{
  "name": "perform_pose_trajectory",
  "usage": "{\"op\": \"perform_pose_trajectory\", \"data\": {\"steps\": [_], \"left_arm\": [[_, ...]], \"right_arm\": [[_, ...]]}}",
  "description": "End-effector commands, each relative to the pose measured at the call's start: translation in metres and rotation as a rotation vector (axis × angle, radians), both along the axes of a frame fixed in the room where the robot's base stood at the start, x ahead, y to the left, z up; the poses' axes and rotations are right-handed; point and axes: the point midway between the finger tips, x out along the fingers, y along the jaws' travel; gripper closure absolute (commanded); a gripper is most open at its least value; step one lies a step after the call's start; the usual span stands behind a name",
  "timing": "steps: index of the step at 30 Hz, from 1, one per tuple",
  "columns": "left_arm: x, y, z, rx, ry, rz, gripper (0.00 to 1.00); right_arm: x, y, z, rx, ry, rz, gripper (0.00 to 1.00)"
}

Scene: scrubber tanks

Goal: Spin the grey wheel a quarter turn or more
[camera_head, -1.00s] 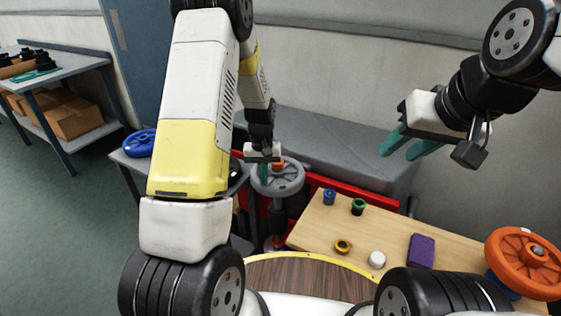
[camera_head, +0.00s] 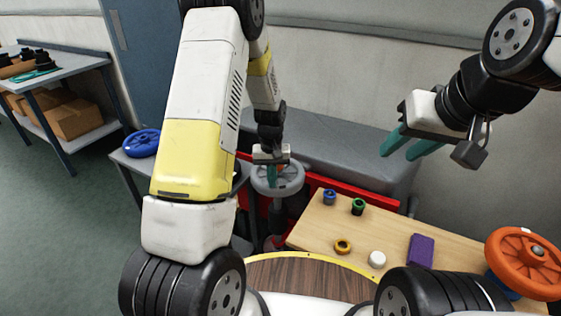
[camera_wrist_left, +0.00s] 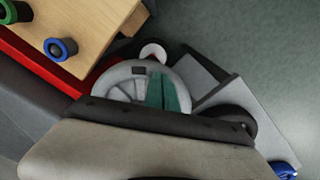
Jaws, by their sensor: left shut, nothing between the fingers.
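The grey wheel (camera_head: 262,186) lies roughly flat on top of a post beyond the wooden table in the head view. It also shows in the left wrist view (camera_wrist_left: 118,76), partly hidden behind my gripper. My left gripper (camera_head: 279,180) points down over the wheel with its teal fingers together and nothing between them. In the left wrist view its fingers (camera_wrist_left: 163,92) overlap the wheel's inner area, inside the rim. I cannot tell whether they touch a spoke. My right gripper (camera_head: 399,153) is raised at the right, fingers apart and empty.
A blue wheel (camera_head: 142,143) is on a grey stand to the left. An orange wheel (camera_head: 523,262) is at the right. The wooden table (camera_head: 325,228) holds several rings, a white round piece (camera_head: 377,259) and a purple block (camera_head: 421,250). A grey bench (camera_head: 335,150) stands behind.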

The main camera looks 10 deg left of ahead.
Motion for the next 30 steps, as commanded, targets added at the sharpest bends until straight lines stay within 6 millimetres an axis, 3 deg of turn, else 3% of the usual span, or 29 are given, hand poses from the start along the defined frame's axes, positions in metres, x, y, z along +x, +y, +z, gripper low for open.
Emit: {"op": "perform_pose_trajectory", "data": {"steps": [4, 14, 24, 30], "left_arm": [[0.0, -0.012, -0.001, 0.0, 0.0, -0.003, 1.0], [0.0, -0.015, -0.001, 0.0, 0.0, -0.001, 1.0], [0.005, -0.035, -0.003, 0.0, 0.0, -0.001, 1.0], [0.005, -0.035, -0.003, 0.0, 0.0, 0.0, 1.0]], "right_arm": [[0.0, 0.0, 0.0, 0.0, 0.0, 0.0, 0.64], [0.0, 0.0, 0.0, 0.0, 0.0, 0.0, 0.64], [0.0, 0.0, 0.0, 0.0, 0.0, 0.0, 0.64], [0.0, 0.0, 0.0, 0.0, 0.0, 0.0, 0.64]]}}
